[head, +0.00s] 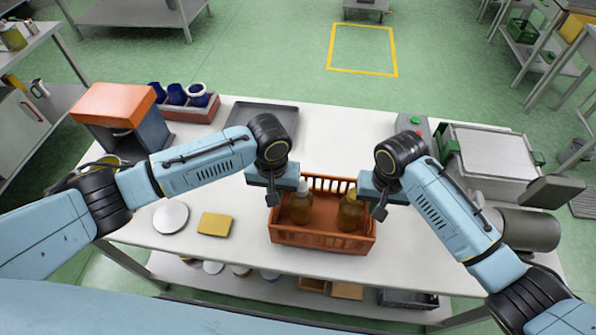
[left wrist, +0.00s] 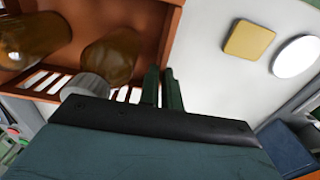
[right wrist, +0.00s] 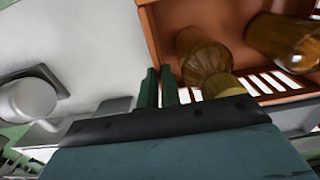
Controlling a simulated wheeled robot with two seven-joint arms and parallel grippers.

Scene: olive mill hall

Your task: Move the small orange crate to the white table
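The small orange crate (head: 322,238) has slatted walls and holds two amber bottles (head: 301,205) (head: 350,211), one with a white cap and one with a yellowish cap. It is over the front middle of the white table (head: 420,262); I cannot tell whether it rests there or hangs slightly above. My left gripper (head: 273,197) is at the crate's left end, its fingers (left wrist: 163,88) close together with the end wall between them. My right gripper (head: 379,211) is likewise at the right end, its fingers (right wrist: 159,88) closed about that wall. The wall hides part of the grip.
On the table are a yellow sponge (head: 214,224), a white plate (head: 171,217), a dark tray (head: 262,115), a crate with blue cups (head: 188,105), an orange-topped box (head: 115,104) and a metal bin (head: 490,158). A shelf with several items lies below.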

